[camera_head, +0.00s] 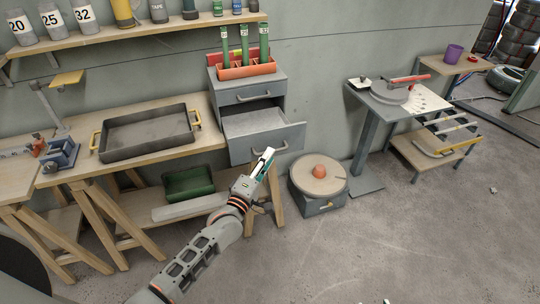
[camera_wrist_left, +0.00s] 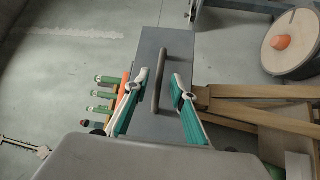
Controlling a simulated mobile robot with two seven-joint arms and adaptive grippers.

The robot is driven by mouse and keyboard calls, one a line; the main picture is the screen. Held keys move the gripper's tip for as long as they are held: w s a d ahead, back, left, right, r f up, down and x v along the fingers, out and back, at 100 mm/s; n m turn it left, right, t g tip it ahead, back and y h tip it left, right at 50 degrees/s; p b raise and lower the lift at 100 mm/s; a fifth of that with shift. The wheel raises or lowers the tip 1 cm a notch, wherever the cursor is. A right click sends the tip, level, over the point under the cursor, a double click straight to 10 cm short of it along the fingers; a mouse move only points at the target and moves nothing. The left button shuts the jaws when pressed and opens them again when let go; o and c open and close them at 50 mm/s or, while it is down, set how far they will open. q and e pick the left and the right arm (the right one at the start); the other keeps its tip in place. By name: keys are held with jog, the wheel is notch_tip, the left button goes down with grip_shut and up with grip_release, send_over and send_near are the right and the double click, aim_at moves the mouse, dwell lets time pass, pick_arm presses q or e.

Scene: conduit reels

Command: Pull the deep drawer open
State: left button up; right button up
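The grey drawer cabinet (camera_head: 231,97) stands at the right end of the workbench. Its upper drawer (camera_head: 262,90) is shut. The deep drawer (camera_head: 285,137) below it stands partly out, and its inside shows from above. My left gripper (camera_head: 267,153) is at the deep drawer's front, by its handle. In the left wrist view, the bar handle (camera_wrist_left: 159,82) lies between the two spread fingertips (camera_wrist_left: 160,78), with gaps on both sides. Small tips of what looks like my right gripper (camera_head: 386,301) show at the bottom edge of the head view, mostly cut off.
An orange rack (camera_head: 247,70) with green tubes stands on the cabinet. A grey tray (camera_head: 147,132) lies on the bench. A round-topped floor unit (camera_head: 319,178) with an orange knob stands right of the drawer. The floor in front is clear.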

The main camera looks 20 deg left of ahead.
pick_arm(q)
jog(key=v, duration=1)
jog(key=s+f+m+g, duration=0.4)
jog(key=s+f+m, duration=0.3)
jog(key=s+m, duration=0.2)
jog(key=s+f+m+g+y, duration=0.1)
jog(key=s+f+m+g, duration=0.3)
jog(key=s+f+m, duration=0.4)
jog(key=s+m, duration=0.1)
jog(key=s, duration=0.3)
jog(key=shift+s+f+m, duration=0.2)
jog(key=shift+s+m, duration=0.1)
jog(key=shift+s, duration=0.05)
jog(key=shift+w, duration=0.1)
